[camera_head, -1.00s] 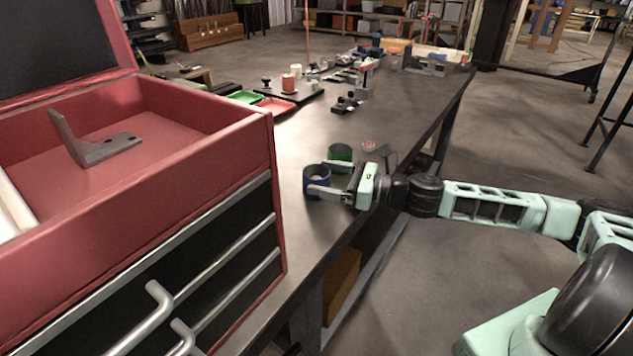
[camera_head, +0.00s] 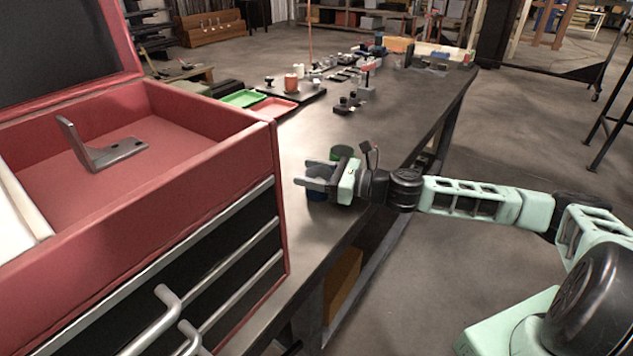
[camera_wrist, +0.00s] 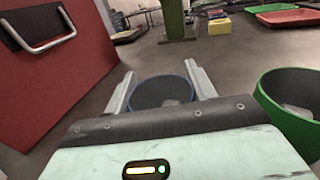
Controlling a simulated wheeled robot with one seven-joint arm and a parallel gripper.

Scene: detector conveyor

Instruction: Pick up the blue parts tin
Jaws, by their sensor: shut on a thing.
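The blue parts tin (camera_head: 321,195) is an open-topped round tin on the workbench, close to the right side of the red tool chest. My gripper (camera_head: 302,174) is at it, with one finger on each side, and is shut on it. In the wrist view the tin's blue rim (camera_wrist: 163,101) shows between the two fingers (camera_wrist: 159,70). The gripper's body hides the tin's near side there. In the head view the fingers cover the tin's upper part. I cannot tell whether its base touches the bench.
A green tin (camera_head: 342,152) stands beside my gripper and is close on the right in the wrist view (camera_wrist: 290,118). The red tool chest (camera_head: 215,195) is close on the left. Green (camera_head: 241,98) and red (camera_head: 274,106) trays lie farther back.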

